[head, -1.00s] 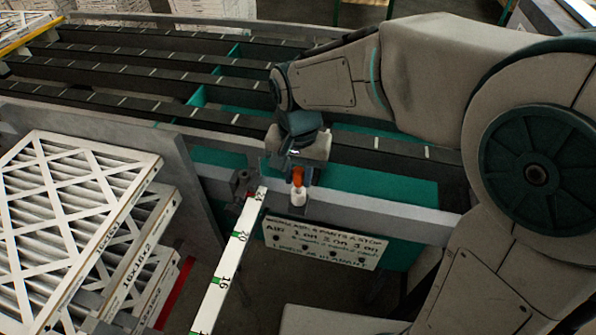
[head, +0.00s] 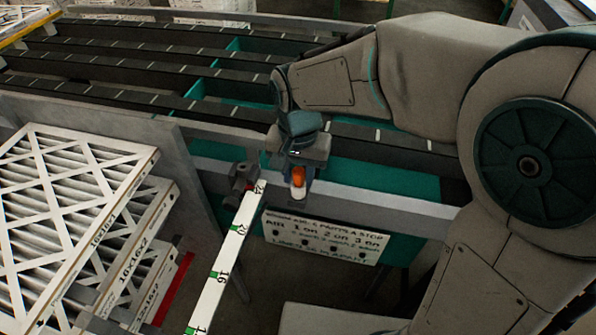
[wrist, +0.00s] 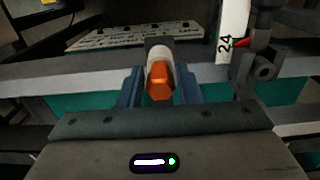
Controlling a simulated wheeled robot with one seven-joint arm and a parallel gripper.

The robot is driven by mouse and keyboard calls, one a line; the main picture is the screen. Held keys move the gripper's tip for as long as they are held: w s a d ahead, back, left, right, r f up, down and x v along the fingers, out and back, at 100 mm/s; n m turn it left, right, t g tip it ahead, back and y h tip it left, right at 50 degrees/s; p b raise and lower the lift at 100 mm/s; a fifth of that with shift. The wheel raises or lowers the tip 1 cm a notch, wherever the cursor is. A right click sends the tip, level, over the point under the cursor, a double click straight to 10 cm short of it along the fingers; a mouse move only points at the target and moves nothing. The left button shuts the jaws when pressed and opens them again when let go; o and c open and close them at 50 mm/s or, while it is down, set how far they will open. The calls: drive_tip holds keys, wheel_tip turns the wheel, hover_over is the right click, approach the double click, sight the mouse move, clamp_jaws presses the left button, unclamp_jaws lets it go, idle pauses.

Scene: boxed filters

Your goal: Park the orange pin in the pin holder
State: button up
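The orange pin (wrist: 160,84) sits between the two blue fingers of my gripper (wrist: 160,92) in the wrist view, with the fingers close along both its sides. A white cylindrical piece (wrist: 158,62) lies directly past its orange end, with a dark grey part beyond; I cannot tell how far the pin is inside it. In the head view the orange pin (head: 298,174) shows below my gripper (head: 299,180), with the white piece (head: 298,192) under it, at the front grey rail. No separate pin holder can be made out clearly.
A white measuring strip (head: 228,250) with green marks runs from a dark clamp (head: 241,178) beside my gripper. A lettered sign (head: 325,241) hangs below the rail. Boxed filters (head: 70,215) are stacked at left. Dark slotted rails (head: 130,68) lie behind.

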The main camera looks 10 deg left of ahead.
sight(299, 171)
drive_tip(key=shift+o, duration=1.3)
drive_tip(key=shift+r, duration=0.1)
wheel_tip(299, 171, up, 14)
drive_tip(key=s+d+f+t, duration=0.1)
drive_tip(key=s+d+f, duration=0.1)
drive_tip(key=d, duration=0.5)
drive_tip(key=s+d+f+t, duration=0.1)
drive_tip(key=s+d+f, duration=0.2)
drive_tip(key=d, duration=0.5)
drive_tip(key=s+d+f+n+t, duration=0.1)
drive_tip(key=s+d+f, duration=0.1)
drive_tip(key=d+f, duration=0.3)
drive_tip(key=d, duration=0.2)
drive_tip(key=shift+s+d, duration=0.25)
drive_tip(key=shift+d, duration=0.05)
